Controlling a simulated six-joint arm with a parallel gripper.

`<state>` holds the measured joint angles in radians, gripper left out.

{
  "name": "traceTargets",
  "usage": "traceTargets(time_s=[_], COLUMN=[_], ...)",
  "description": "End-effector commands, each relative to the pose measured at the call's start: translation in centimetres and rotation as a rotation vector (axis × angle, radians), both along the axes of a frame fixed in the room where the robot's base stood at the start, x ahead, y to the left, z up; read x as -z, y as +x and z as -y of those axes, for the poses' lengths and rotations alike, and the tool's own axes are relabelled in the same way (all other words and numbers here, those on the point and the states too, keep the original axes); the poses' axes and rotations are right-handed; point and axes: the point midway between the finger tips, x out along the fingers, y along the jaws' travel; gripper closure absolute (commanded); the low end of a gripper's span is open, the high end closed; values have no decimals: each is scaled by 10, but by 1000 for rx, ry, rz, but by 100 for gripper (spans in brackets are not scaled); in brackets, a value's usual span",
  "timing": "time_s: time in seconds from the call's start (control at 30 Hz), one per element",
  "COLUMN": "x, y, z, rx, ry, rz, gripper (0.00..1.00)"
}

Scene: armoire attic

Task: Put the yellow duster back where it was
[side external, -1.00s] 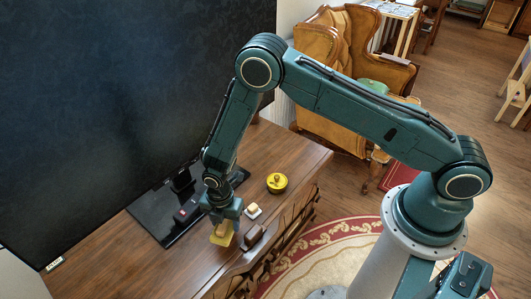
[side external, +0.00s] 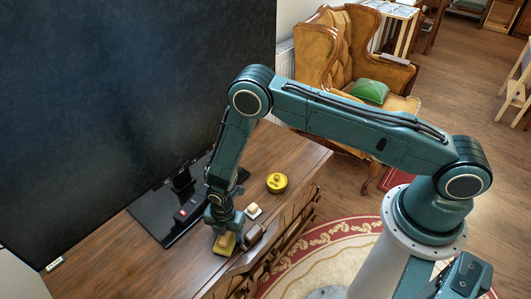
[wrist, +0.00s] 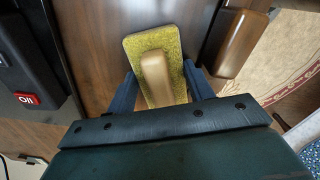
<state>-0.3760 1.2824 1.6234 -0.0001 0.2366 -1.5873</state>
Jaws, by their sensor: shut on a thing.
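The yellow duster (wrist: 150,48) is a flat fuzzy yellow pad with a tan wooden handle on top. In the side view, the duster (side external: 224,244) is low at the wooden cabinet top (side external: 185,262), below my gripper (side external: 226,232). In the wrist view, the blue fingers of my gripper (wrist: 158,92) are on both sides of the duster and shut on it. The near end of the pad is partly hidden by my gripper's body. I cannot tell for sure whether the pad touches the wood.
A brown wooden-backed block (side external: 252,236) lies close to the right of the duster, also in the wrist view (wrist: 238,45). A small cream block (side external: 253,211) and a round yellow tin (side external: 277,183) stand farther back. A large dark screen (side external: 120,100) on a black stand (side external: 158,220) is left.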

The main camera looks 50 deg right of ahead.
Motion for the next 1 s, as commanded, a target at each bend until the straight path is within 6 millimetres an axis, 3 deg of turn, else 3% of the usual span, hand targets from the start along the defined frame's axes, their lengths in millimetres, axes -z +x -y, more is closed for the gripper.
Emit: traceTargets(time_s=[0.37,0.4,0.47,1.0], x=[3,3,3,-7], y=[0,0,0,1], z=[0,0,0,0], rx=[0,0,0,0], ry=[0,0,0,1], rz=[1,1,1,3], gripper=[69,46,39,39])
